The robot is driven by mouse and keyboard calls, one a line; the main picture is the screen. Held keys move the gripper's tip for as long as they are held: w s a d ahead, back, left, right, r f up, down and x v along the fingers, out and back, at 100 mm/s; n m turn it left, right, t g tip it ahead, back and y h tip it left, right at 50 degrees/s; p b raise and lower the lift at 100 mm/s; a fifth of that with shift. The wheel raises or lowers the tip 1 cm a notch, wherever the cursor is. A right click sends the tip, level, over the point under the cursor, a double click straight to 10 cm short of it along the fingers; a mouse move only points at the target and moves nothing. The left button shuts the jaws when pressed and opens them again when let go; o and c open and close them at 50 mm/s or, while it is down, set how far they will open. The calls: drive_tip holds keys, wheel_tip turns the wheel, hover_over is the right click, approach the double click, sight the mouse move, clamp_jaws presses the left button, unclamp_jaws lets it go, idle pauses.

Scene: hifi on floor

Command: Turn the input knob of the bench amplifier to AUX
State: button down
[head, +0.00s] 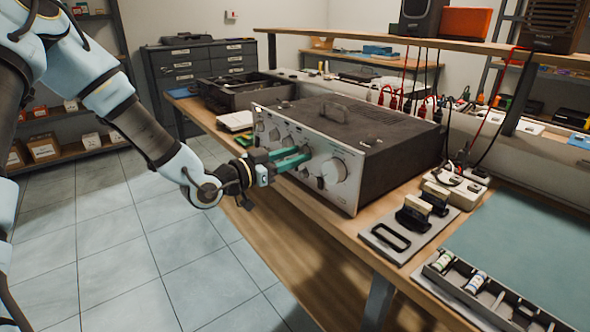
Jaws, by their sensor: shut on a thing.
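The bench amplifier (347,140) stands on the wooden bench, with a silver front panel facing left toward my arm and a dark case. A large round knob (333,171) sits on the right part of the panel, and several smaller knobs sit farther left. My gripper (305,155) is at the middle of the panel, its green fingers reaching to the front and shut on a knob there. The fingers hide most of that knob. Its pointer and the panel lettering are too small to read, so I cannot tell its setting.
A grey plate with black handles (378,238) and a tray of small cylinders (455,290) lie right of the amplifier. A black open case (240,92) stands behind it. Red and black leads hang from the shelf (430,43). The floor left of the bench is clear.

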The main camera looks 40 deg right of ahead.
drive_tip(key=m+b, duration=0.3)
drive_tip(key=b, duration=0.2)
drive_tip(key=shift+f+m, duration=0.35)
drive_tip(key=shift+m, duration=0.05)
drive_tip(key=m+b, duration=0.3)
drive_tip(key=b, duration=0.2)
drive_tip(key=shift+m, duration=0.3)
drive_tip(key=m+b, duration=0.2)
drive_tip(key=b, duration=0.2)
drive_tip(key=shift+r+m, duration=0.1)
drive_tip(key=shift+m, duration=0.3)
drive_tip(key=shift+r+m+b, duration=0.15)
drive_tip(key=shift+m+b, duration=0.35)
drive_tip(key=shift+b, duration=0.35)
drive_tip(key=c, duration=0.5)
unclamp_jaws()
drive_tip(key=shift+r, duration=0.1)
